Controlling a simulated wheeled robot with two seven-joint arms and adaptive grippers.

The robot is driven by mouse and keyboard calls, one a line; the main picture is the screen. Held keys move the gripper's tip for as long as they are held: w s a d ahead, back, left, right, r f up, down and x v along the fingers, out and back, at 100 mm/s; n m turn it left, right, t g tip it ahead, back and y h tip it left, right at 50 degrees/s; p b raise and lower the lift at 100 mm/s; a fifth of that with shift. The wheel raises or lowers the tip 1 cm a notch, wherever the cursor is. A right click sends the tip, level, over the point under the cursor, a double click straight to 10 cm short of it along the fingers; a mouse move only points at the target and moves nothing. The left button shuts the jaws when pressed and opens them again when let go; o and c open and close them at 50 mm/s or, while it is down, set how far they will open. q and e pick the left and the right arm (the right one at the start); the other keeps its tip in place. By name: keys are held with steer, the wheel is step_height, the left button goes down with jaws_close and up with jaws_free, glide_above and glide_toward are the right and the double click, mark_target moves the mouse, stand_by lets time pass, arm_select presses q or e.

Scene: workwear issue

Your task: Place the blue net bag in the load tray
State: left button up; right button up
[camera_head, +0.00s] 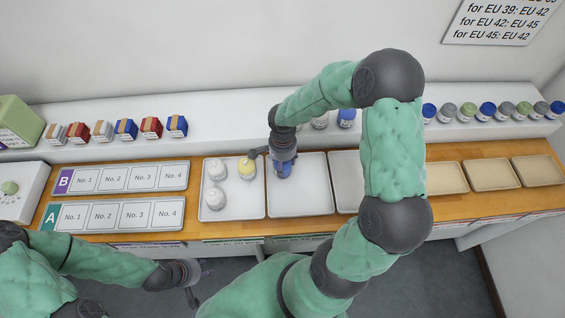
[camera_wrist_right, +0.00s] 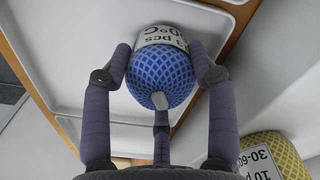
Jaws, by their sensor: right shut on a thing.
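My right gripper (camera_head: 277,160) is shut on the blue net bag (camera_wrist_right: 160,75). In the right wrist view the fingers surround the bag, which has a white label and a pale tip. In the head view the bag (camera_head: 283,170) shows small under the gripper, over the far left part of an empty white tray (camera_head: 300,198). I cannot read which tray is the load tray. My left gripper (camera_head: 190,283) hangs low in front of the counter, away from the bag; its finger opening is unclear.
The white tray (camera_head: 232,213) to the left holds a yellow net bag (camera_head: 247,168) and two white ones. Beige trays (camera_head: 490,174) stand at the right. Small boxes (camera_head: 125,130) and several round bags (camera_head: 487,111) line the back ledge. Label boards (camera_head: 112,215) lie at the left.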

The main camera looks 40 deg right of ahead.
steer(key=shift+f, duration=0.15)
steer(key=o, duration=1.2)
steer(key=shift+c, duration=0.2)
steer(key=shift+r, duration=0.4)
step_height(320, 180, up, 12)
steer(key=p, duration=0.2)
steer(key=shift+f, duration=0.15)
